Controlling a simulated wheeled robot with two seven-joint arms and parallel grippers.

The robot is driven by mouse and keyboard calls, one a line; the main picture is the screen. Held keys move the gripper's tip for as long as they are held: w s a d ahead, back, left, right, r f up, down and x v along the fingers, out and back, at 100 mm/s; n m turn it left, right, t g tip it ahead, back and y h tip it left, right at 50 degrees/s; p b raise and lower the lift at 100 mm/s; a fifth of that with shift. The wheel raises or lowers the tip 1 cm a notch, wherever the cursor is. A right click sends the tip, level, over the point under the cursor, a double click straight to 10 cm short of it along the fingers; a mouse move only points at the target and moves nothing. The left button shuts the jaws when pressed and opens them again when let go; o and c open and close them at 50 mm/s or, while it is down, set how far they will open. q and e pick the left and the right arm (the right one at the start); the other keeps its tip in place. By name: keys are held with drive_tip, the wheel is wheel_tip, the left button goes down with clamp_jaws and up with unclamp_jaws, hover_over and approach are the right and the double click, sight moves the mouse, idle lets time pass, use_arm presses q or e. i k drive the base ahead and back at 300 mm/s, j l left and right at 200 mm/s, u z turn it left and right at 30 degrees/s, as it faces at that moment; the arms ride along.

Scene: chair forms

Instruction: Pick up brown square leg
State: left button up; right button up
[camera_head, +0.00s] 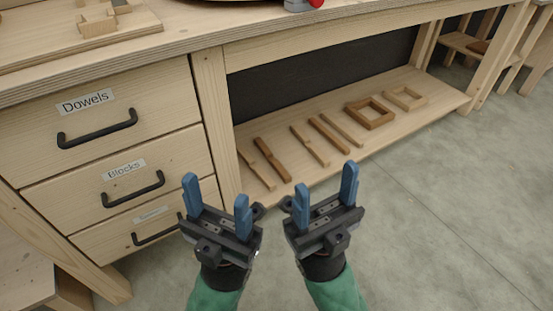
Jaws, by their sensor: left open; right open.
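On the low shelf (395,122) under the workbench lie several wooden pieces in a row. Two are darker brown bars: one brown leg (272,160) at the left and another brown leg (329,134) nearer the middle. I cannot tell from here which of them is square in section. My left gripper (216,203) is open and empty, with blue fingers pointing up, in front of the drawers' right edge. My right gripper (326,193) is open and empty over the floor, in front of the shelf. Neither touches a piece.
Pale bars (310,146) lie between and beside the brown ones. A brown square frame (369,113) and a pale frame (405,98) lie farther right. A drawer unit (110,120) stands at the left, and the benchtop (200,38) overhangs the shelf. The floor (440,200) at the right is clear.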

sight(276, 165)
drive_tip(key=i+l+u, duration=0.1)
drive_tip(key=l+u, duration=0.85)
drive_tip(key=k+l+u, duration=0.1)
drive_tip(key=l+u, duration=0.4)
